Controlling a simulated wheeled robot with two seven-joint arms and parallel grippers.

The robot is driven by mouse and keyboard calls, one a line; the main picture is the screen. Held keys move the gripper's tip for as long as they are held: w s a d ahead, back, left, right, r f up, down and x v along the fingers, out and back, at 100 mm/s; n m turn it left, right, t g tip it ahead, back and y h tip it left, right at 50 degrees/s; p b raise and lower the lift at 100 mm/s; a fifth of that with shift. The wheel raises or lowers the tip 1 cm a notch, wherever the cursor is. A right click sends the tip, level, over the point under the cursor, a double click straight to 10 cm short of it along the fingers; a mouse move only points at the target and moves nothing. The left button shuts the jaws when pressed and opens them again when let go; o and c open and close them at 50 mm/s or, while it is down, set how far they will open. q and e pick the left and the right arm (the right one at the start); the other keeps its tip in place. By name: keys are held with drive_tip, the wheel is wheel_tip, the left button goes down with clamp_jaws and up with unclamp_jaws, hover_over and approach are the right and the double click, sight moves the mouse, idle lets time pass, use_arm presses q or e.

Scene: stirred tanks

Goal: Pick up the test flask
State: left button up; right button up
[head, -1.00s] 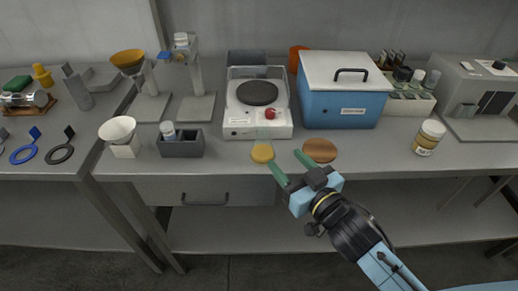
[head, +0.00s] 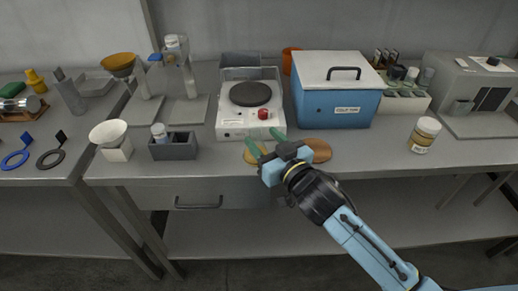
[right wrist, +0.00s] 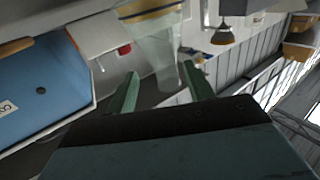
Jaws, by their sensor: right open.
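The test flask, a clear glass vessel (right wrist: 155,50), shows in the right wrist view just ahead of my green fingers, its narrow part reaching toward the gap between them. Its wide end is at a tan round mat (right wrist: 152,10) there. In the head view the flask is too faint and covered to make out; the tan mat (head: 250,157) lies in front of the hot plate, partly behind my gripper. My right gripper (head: 266,142) is open above the mat area. It also shows in the right wrist view (right wrist: 163,82), with no visible contact on the glass. My left gripper is not in view.
The hot plate (head: 250,122) stands directly behind the gripper. A blue box (head: 335,108) is to its right, with a brown disc (head: 318,150) in front. A grey holder (head: 174,148) with a capped bottle stands left. A jar (head: 425,135) is far right.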

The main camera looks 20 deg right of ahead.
sight(261, 138)
drive_tip(key=x, duration=0.4)
drive_tip(key=shift+w+d+f+b, duration=0.1)
drive_tip(key=shift+w+f+b, duration=0.05)
drive_tip(key=shift+f+b, duration=0.25)
drive_tip(key=shift+w, duration=0.3)
drive_tip(key=c, duration=1.1)
drive_tip(key=shift+r, duration=0.1)
